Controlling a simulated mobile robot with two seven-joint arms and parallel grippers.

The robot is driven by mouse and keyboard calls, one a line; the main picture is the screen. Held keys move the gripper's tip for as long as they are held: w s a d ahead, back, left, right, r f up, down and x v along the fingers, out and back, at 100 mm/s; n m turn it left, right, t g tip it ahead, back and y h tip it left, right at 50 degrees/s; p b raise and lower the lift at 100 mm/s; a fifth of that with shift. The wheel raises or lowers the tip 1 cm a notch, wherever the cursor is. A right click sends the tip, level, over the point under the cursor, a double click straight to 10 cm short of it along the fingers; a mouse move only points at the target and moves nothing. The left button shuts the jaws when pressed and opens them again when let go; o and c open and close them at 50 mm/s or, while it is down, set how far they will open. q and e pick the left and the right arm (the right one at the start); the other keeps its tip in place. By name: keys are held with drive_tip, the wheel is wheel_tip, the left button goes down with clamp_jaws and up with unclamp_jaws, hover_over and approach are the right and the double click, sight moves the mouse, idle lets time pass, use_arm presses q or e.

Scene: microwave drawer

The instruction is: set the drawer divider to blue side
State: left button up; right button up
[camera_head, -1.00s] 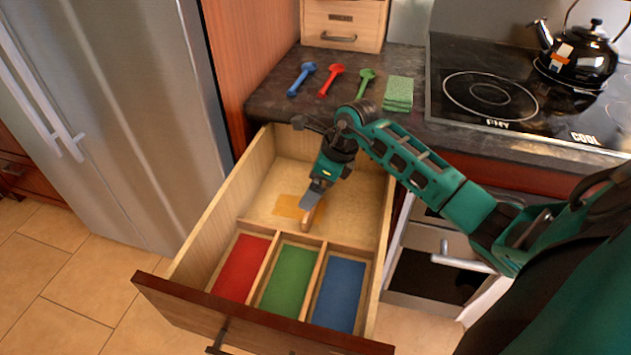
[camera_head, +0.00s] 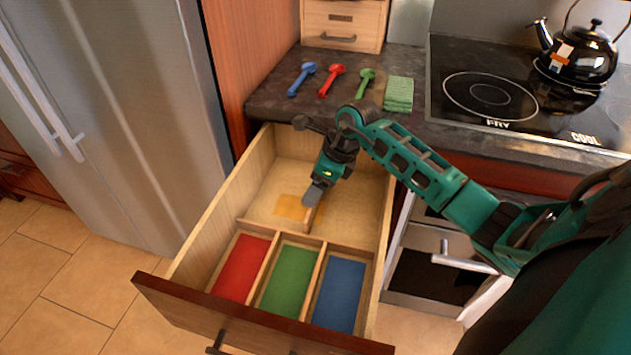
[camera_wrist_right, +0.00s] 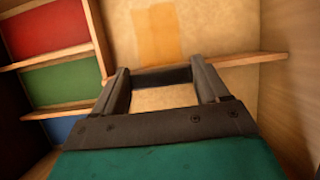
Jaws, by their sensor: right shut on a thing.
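The drawer divider (camera_head: 309,219) is a small upright wooden slat in the rear part of the open drawer, behind the middle of the compartment row. My right gripper (camera_head: 314,196) is shut on it from above and hides part of it. In the right wrist view, the slat (camera_wrist_right: 245,60) shows to the right of the gripper (camera_wrist_right: 160,76). The front compartments have a red floor (camera_head: 241,269), a green floor (camera_head: 288,280) and a blue floor (camera_head: 338,293), left to right. The divider stands roughly in line with the green compartment. My left gripper is not in view.
An orange patch (camera_head: 290,207) marks the drawer floor left of the divider. Drawer walls (camera_head: 212,215) enclose the space.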

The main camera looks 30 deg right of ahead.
drive_tip(key=s+d, duration=0.6)
drive_tip(key=s, duration=0.1)
drive_tip(key=shift+s+d+p, duration=0.25)
drive_tip(key=shift+p, duration=0.15)
drive_tip(key=shift+s+d, duration=0.1)
drive_tip(key=o, duration=1.5)
drive_tip(key=shift+s, duration=0.1)
drive_tip(key=p+v, duration=0.2)
drive_tip(key=v, duration=1.1)
